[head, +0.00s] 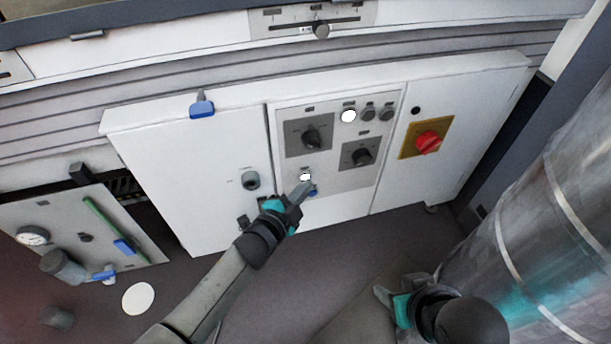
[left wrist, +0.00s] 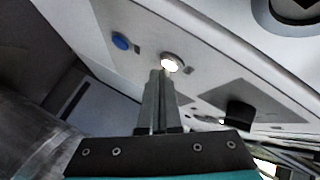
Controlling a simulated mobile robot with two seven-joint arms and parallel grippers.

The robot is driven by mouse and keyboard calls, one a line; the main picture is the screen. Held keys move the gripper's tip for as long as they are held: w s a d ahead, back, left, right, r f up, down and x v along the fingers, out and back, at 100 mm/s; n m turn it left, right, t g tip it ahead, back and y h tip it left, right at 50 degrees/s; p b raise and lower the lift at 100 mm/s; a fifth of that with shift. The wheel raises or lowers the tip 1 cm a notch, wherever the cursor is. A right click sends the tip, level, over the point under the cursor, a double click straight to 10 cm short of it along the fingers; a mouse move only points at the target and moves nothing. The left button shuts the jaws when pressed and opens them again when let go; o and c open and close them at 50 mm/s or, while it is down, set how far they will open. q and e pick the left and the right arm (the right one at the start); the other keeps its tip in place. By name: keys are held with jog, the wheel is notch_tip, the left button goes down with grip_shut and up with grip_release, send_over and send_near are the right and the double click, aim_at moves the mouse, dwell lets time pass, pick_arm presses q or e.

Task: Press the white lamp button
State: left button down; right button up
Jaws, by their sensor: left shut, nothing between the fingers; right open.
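A lit white lamp button (head: 305,177) sits low on the control panel of the white cabinet. In the left wrist view it is a bright white disc in a ring (left wrist: 169,64). My left gripper (head: 303,188) is shut and empty, its tips right at the lower edge of the button. In the left wrist view the closed fingers (left wrist: 158,75) point at the button and end just below it; I cannot tell whether they touch. A blue button (left wrist: 121,41) is beside it. My right gripper (head: 394,290) is open, low and away from the panel.
Another lit white round lamp (head: 348,116) is higher on the panel, next to grey buttons. Black rotary knobs (head: 312,138) and a red switch on a yellow plate (head: 428,142) project from the cabinet. A large metal cylinder (head: 550,230) stands at right.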

pick_arm(q)
jog(key=shift+w+a, duration=0.15)
jog(key=shift+w, duration=0.2)
dwell(0.6)
jog(key=shift+s+d, duration=0.25)
jog(key=shift+s, duration=0.5)
jog(key=shift+s+d+p, duration=0.25)
jog(key=shift+s, duration=0.55)
jog(key=shift+s+d+p, duration=0.3)
jog(key=shift+s, duration=0.5)
jog(key=shift+s+d+p, duration=0.25)
jog(key=shift+s, duration=0.55)
